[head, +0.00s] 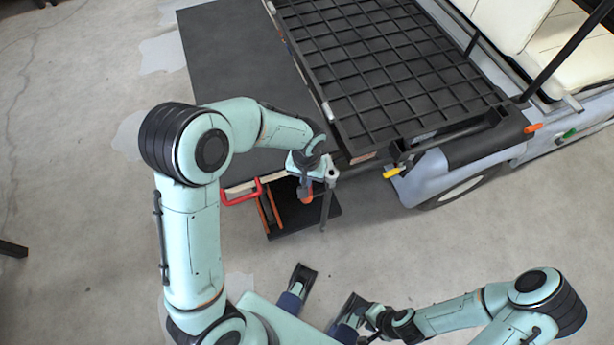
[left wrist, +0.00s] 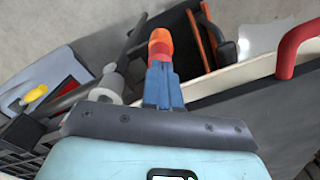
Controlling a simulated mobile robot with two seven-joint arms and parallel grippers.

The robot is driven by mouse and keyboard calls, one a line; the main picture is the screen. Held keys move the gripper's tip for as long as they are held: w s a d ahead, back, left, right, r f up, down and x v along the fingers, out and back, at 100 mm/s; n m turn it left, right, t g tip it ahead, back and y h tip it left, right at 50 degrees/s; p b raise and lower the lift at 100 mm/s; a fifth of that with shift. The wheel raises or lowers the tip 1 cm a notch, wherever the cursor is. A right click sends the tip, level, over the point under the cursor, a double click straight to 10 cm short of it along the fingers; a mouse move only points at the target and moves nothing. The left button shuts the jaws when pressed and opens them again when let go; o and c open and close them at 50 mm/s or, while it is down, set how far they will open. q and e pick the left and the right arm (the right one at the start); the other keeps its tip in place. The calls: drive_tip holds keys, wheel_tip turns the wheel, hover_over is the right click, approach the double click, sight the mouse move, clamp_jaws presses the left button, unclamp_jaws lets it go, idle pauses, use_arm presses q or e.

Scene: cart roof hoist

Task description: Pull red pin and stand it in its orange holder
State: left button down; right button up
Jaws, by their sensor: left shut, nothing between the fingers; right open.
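A red U-shaped handle (head: 241,193) sits at the front edge of the dark platform beside the cart. It also shows at the right of the left wrist view (left wrist: 296,45). No separate red pin can be made out. A black tray with orange strips (head: 270,213) lies low beneath that edge. Its orange strip shows in the left wrist view (left wrist: 203,40); which part is the holder is unclear. My left gripper (left wrist: 160,42) is shut and empty, orange tips together, to the right of the red handle in the head view. My right gripper (head: 366,321) is open, low and away from the cart.
A grey upright post (head: 328,194) stands close beside my left gripper. Bare concrete floor (head: 90,200) is free to the left.

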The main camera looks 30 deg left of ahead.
use_arm(q)
drive_tip(key=shift+f, duration=0.25)
idle(0.3)
drive_tip(key=shift+r+p, duration=1.05)
drive_tip(key=shift+r, duration=0.5)
drive_tip(key=shift+w+r, duration=0.1)
drive_tip(key=shift+r, duration=0.2)
wheel_tip(320, 180, up, 13)
drive_tip(key=p, duration=0.1)
drive_tip(key=shift+f+p, duration=0.2)
drive_tip(key=shift+p, duration=0.2)
